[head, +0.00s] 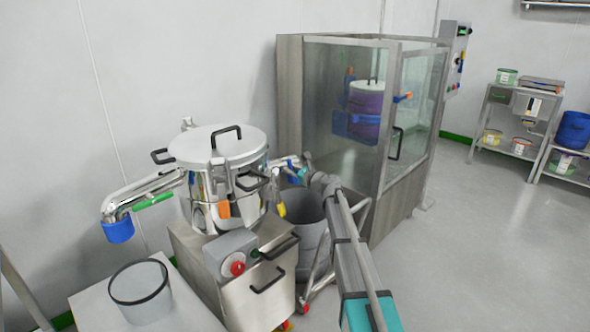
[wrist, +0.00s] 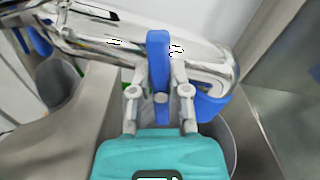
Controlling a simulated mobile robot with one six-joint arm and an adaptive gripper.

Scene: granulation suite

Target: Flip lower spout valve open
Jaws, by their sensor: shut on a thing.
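The round steel sifter (head: 218,160) has a white lid with black handles. A polished metal spout (wrist: 130,40) crosses the wrist view and ends in a blue outlet (wrist: 212,103) at the right. A blue valve handle (wrist: 158,50) stands up in front of this pipe. My gripper (wrist: 160,78) is shut on the handle, with one finger on each side. In the head view my gripper (head: 305,173) is at the right side of the sifter, and my arm partly hides this spout.
A grey bin (head: 302,228) stands below the right spout. A second spout with a blue end (head: 118,231) and green handle (head: 153,201) points left above a clear-walled container (head: 141,292). A glass-sided cabinet (head: 335,90) stands close behind my arm. The floor at right is clear.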

